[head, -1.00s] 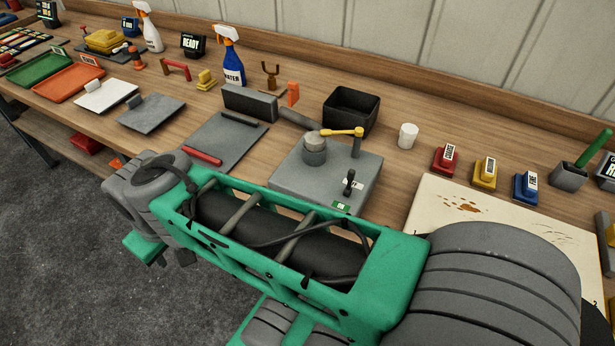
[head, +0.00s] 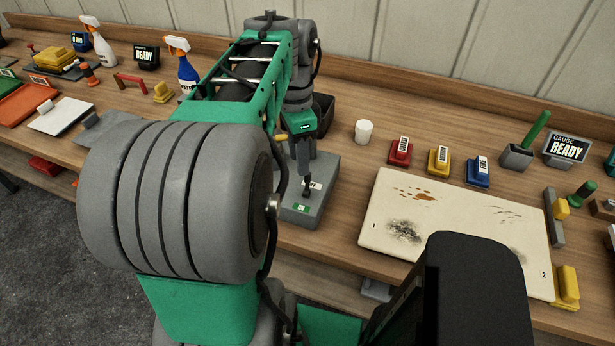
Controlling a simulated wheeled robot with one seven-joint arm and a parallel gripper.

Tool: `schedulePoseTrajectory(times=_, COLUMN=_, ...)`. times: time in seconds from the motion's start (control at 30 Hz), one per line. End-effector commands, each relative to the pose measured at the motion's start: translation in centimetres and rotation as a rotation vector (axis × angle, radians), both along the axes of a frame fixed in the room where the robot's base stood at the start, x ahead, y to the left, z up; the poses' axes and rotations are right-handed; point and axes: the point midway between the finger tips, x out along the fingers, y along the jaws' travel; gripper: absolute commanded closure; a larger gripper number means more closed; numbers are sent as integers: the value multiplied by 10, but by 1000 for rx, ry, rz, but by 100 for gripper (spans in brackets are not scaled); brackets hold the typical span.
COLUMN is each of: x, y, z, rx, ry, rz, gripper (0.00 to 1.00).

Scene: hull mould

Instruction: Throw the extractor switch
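The switch is a small dark toggle (head: 307,191) on the front part of a grey box (head: 326,172). A white label (head: 316,186) lies beside it and a green label (head: 302,207) in front of it. My gripper (head: 304,176) points down right over the toggle. In this view its tips overlap the toggle's upper part, so I cannot tell whether they touch it or which way it leans. The fingers are too small and dark to tell open from shut. My arm hides most of the box's back, with a bit of yellow handle (head: 281,137) showing.
A white cup (head: 363,132), red, yellow and blue labelled blocks (head: 438,160) and a stained cream board (head: 455,225) stand to the right. A black bin (head: 323,112) is partly hidden behind my arm. Spray bottles (head: 186,68) and trays are at the left.

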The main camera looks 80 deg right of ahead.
Motion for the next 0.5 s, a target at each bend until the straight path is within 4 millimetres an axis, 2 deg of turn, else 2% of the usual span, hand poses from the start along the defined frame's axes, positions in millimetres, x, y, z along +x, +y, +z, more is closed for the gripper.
schedulePoseTrajectory(times=0.03, x=-11, y=-2, z=1, rx=8, ry=2, rz=-54, gripper=61)
schedulePoseTrajectory(times=0.1, x=-17, y=-2, z=-3, rx=14, ry=4, rz=-87, gripper=61)
schedulePoseTrajectory(times=0.5, x=-20, y=5, z=-68, rx=13, ry=4, rz=-84, gripper=61)
